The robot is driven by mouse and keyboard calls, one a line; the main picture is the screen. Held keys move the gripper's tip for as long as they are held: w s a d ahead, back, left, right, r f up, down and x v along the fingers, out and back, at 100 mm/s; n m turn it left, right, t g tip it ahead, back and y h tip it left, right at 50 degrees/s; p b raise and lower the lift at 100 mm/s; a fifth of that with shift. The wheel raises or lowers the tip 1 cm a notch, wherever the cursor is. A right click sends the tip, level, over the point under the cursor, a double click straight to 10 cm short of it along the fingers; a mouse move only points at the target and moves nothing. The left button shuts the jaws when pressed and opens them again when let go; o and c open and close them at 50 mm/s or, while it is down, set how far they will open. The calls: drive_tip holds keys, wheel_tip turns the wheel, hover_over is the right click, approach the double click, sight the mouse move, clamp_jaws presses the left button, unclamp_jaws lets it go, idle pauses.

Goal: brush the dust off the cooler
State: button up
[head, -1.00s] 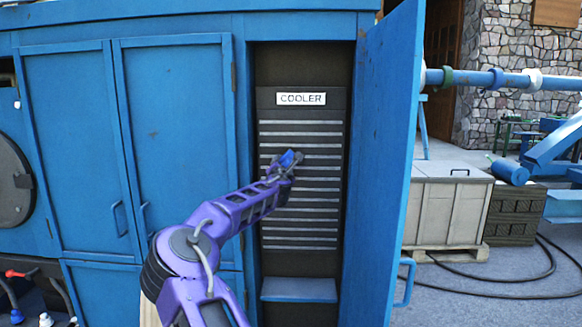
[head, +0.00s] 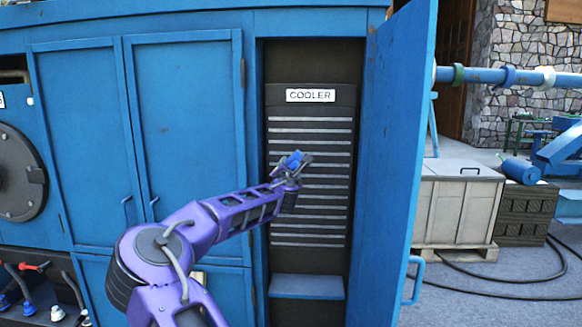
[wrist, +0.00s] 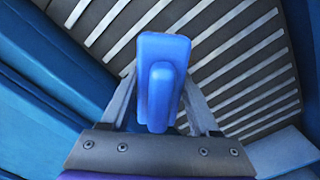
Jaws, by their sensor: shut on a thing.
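The cooler (head: 310,233) is a dark panel with several pale horizontal slats, set in a recess of the blue cabinet. It has a white label reading COOLER. My gripper (head: 290,164) is in front of the middle slats. It is shut on a blue block-like thing with a raised handle, likely the brush (wrist: 163,62), which also shows in the head view (head: 293,158). In the wrist view its bristles are hidden beneath it, and the cooler's slats (wrist: 238,62) run behind it. I cannot tell whether it touches the slats. No dust is clearly visible.
The blue cabinet door (head: 397,150) stands open to the right of the recess. A small blue ledge (head: 306,287) juts out below the slats. Closed blue doors (head: 190,130) are on the left.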

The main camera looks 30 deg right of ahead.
drive_tip(key=shift+s+a, duration=0.1)
drive_tip(key=shift+v, duration=1.5)
